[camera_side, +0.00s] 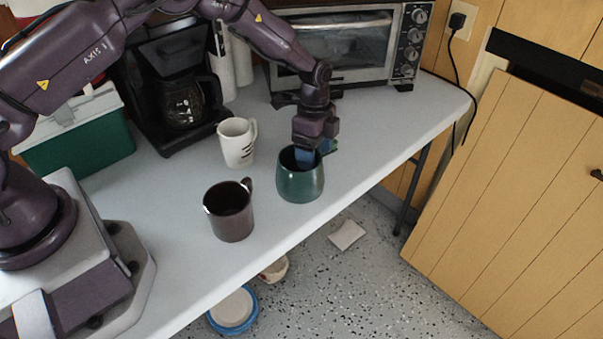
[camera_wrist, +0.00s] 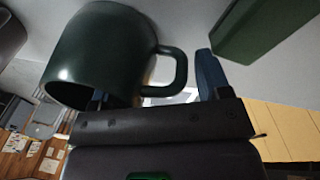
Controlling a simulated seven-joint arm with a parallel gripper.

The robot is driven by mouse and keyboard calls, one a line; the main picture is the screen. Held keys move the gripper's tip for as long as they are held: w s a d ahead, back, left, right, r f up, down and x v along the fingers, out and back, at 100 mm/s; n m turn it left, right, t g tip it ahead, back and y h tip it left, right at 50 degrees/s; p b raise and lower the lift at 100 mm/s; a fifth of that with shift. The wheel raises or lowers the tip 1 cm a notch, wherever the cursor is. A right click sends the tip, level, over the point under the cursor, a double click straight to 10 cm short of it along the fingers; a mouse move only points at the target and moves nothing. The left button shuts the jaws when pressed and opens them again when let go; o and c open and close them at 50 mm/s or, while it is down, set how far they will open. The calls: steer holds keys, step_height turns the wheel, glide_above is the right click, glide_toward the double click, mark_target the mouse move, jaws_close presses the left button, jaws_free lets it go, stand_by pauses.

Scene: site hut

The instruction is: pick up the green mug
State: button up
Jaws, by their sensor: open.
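The green mug (camera_side: 300,183) stands upright near the front edge of the table. My gripper (camera_side: 312,156) points down over its rim, with one blue finger at the mug's mouth and the other beyond the far rim. In the wrist view, the green mug (camera_wrist: 105,50) fills the upper left, with its handle toward the right. My gripper (camera_wrist: 152,82) is open there: the left finger is mostly hidden by the mug, and the right finger is past the handle. The handle lies between the fingers in that picture. I cannot tell whether either finger touches the mug.
A white mug (camera_side: 237,143) and a dark brown mug (camera_side: 230,213) stand to the left. A coffee maker (camera_side: 172,85), a toaster oven (camera_side: 345,50) and a green box with a pale lid (camera_side: 80,140) are behind. The table (camera_side: 390,125) is clear to the right.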

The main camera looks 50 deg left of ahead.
steer(key=shift+f, duration=0.4)
steer(key=shift+c, duration=0.4)
steer(key=c, duration=0.9)
steer(key=shift+r, duration=0.1)
